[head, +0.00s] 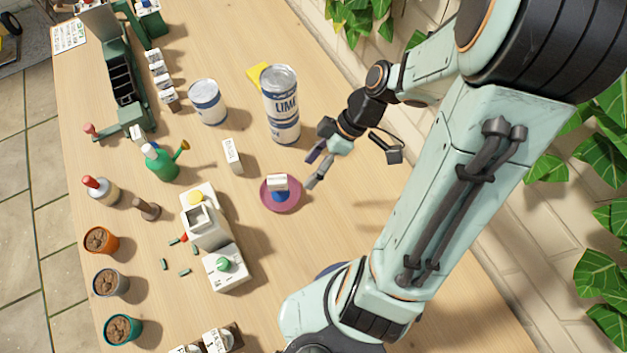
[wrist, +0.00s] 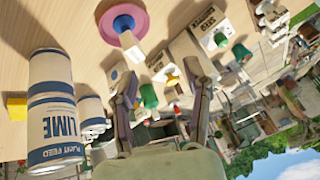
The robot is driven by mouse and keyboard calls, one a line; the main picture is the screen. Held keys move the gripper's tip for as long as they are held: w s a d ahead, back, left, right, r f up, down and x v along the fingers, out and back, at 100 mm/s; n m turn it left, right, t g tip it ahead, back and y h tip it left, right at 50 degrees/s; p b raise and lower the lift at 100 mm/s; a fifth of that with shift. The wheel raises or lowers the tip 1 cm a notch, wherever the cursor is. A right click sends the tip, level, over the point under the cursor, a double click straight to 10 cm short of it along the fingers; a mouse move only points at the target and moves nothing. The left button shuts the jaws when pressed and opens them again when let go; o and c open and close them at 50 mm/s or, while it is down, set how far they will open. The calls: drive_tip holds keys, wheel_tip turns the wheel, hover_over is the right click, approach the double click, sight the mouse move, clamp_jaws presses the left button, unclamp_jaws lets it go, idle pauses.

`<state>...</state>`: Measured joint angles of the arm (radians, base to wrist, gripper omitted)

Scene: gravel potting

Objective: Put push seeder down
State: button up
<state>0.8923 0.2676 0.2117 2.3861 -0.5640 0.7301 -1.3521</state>
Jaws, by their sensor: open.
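A small white-topped thing with a blue lower part (head: 277,184), which may be the push seeder, stands on a pink saucer (head: 284,207). In the wrist view its white part (wrist: 131,45) and the pink saucer (wrist: 108,27) show at the top. My gripper (head: 313,170) is right of the saucer, apart from it, above the table. Its two fingers are spread, with nothing held between them in the wrist view (wrist: 163,97).
A tall lime can (head: 281,108) and a white tin (head: 207,104) stand behind the saucer. A small white box (head: 232,155), a green watering can (head: 161,164) and a white machine (head: 207,225) stand to the left. Table right of the saucer is clear.

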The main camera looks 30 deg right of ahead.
drive_tip(key=s+a+r+m+h, duration=0.5)
drive_tip(key=s+r+m, duration=0.4)
drive_tip(key=s+m, duration=0.1)
drive_tip(key=shift+a+g+h, duration=0.2)
drive_tip(key=shift+g+h, duration=0.1)
drive_tip(key=shift+g, duration=0.1)
